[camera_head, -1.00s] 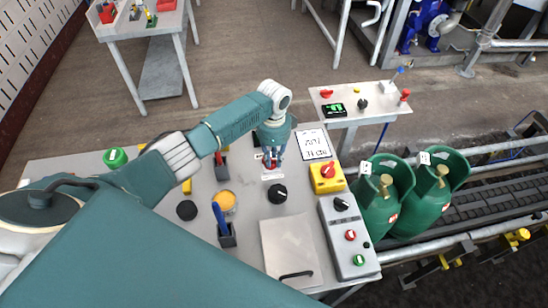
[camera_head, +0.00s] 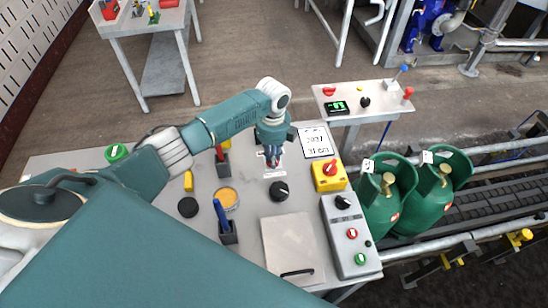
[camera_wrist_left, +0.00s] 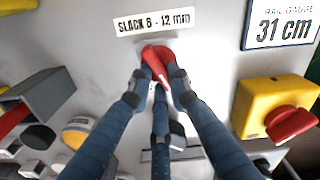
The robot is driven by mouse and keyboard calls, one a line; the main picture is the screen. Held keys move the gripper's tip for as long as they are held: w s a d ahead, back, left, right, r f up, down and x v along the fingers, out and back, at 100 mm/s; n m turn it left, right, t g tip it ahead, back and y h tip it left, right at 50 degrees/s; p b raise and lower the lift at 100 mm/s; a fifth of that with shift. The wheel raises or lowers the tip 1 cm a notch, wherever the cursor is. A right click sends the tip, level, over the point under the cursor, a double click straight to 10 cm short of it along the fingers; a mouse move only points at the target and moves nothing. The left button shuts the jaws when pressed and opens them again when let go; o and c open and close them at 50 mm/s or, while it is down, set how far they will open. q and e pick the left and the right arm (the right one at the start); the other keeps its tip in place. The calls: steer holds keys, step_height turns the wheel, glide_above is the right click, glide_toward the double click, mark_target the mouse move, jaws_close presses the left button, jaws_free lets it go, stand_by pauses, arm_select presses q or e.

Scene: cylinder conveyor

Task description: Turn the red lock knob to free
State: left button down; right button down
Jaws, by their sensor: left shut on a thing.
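The red lock knob (camera_wrist_left: 156,62) stands on the pale table top below a label reading "SLACK 8 - 12 mm". My left gripper (camera_wrist_left: 158,88) is shut on it, with blue fingers on both sides and a third finger in front. Parts of the knob are hidden by the fingertips. In the head view my left gripper (camera_head: 272,161) points down at the table, and the knob is mostly covered there. My right gripper is in neither view.
A yellow box with a red knob (camera_head: 329,175) stands to the right, near a grey control box (camera_head: 347,238). A black knob (camera_head: 279,190) and a flat panel (camera_head: 291,248) lie nearer. Green cylinders (camera_head: 387,205) stand at the conveyor. A sign (camera_head: 317,142) lies behind.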

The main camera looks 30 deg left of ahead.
arm_select(q)
steer(key=m, duration=0.2)
steer(key=m+b, duration=0.1)
steer(key=m, duration=0.1)
steer(key=shift+a+r+m, duration=0.1)
steer(key=shift+a+m, duration=0.1)
steer(key=shift+m, duration=0.1)
stand_by(0.5)
steer(key=c, duration=1.6)
jaws_free()
steer(key=shift+s, duration=0.1)
step_height(320, 180, up, 12)
